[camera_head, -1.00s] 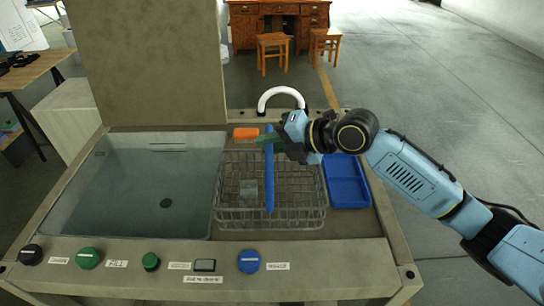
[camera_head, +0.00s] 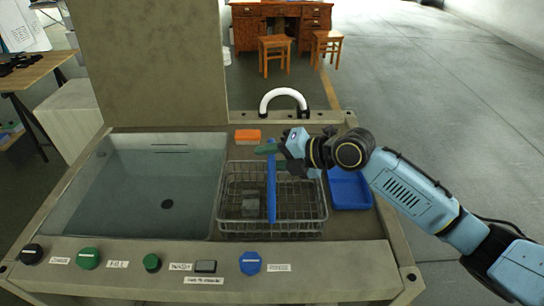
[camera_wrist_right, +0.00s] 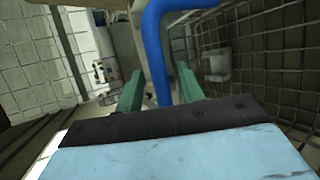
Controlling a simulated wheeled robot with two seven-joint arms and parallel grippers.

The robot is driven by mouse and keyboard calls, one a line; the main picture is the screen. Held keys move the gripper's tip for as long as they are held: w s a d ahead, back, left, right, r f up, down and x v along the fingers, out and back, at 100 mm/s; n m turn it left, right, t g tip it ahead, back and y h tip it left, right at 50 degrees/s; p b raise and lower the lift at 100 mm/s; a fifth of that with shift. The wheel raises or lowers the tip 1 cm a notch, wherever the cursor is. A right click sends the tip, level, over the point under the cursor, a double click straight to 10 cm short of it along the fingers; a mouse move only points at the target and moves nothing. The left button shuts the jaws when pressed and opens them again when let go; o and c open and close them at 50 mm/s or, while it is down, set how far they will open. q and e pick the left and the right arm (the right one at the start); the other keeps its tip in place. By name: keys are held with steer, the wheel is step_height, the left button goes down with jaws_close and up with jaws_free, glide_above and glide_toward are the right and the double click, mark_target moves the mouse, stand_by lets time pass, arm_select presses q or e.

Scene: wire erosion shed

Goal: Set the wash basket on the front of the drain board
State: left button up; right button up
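The wash basket (camera_head: 312,222) is a grey wire basket with a blue upright handle (camera_head: 271,190) across its middle. It is over the drain board (camera_head: 345,228), right of the water basin, with its near side toward the board's front. I cannot tell whether its bottom touches the board. A small grey block (camera_head: 249,206) sits inside. My right gripper (camera_head: 268,148), with green fingers, is at the top of the handle. In the right wrist view the blue handle (camera_wrist_right: 157,55) runs between the two fingers (camera_wrist_right: 160,92), which look closed around it. My left gripper is not in view.
The basin (camera_head: 120,215) lies left of the basket. A blue tray (camera_head: 350,190) is close on its right, and an orange sponge (camera_head: 247,136) and white curved pipe (camera_head: 284,93) are behind. A front panel (camera_head: 330,275) carries knobs, including a blue one (camera_head: 250,263).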

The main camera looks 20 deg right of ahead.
steer(key=b+v, duration=0.1)
steer(key=v, duration=1.1)
